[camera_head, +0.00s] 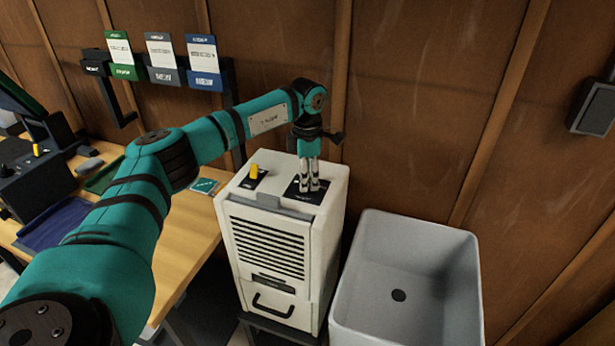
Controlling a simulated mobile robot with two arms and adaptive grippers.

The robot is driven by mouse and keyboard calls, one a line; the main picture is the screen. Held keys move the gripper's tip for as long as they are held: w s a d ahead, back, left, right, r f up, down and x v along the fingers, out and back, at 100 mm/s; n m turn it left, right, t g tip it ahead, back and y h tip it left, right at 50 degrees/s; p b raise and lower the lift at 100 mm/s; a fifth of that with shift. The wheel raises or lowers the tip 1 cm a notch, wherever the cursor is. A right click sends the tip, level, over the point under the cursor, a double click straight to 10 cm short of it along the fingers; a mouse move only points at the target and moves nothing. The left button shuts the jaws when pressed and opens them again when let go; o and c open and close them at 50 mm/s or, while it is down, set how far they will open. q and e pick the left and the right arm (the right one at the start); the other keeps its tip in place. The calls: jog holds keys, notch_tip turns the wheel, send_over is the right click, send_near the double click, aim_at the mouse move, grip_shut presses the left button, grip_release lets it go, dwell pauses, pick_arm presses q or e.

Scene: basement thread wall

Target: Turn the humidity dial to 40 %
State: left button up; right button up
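A cream dehumidifier-like box (263,222) with a slatted front stands right of the table. On its top are a yellow knob (254,171) at the left and a black panel (291,196) with pale markings at the right. My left gripper (309,187) points down over the black panel, its two fingertips close together at or just above the surface. I cannot make out the humidity dial or its reading; the fingers cover the middle of the panel. Whether the fingers hold anything cannot be told. My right gripper is not in view.
A grey sink (458,266) stands just right of the box. The wooden table (187,240) at left holds dark devices and cloths. Several coloured cards (160,50) hang on the wooden wall behind. A dark box (594,108) is on the right wall.

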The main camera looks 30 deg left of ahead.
pick_arm(q)
notch_tip(320, 180, up, 12)
dwell(0.6)
dwell(0.4)
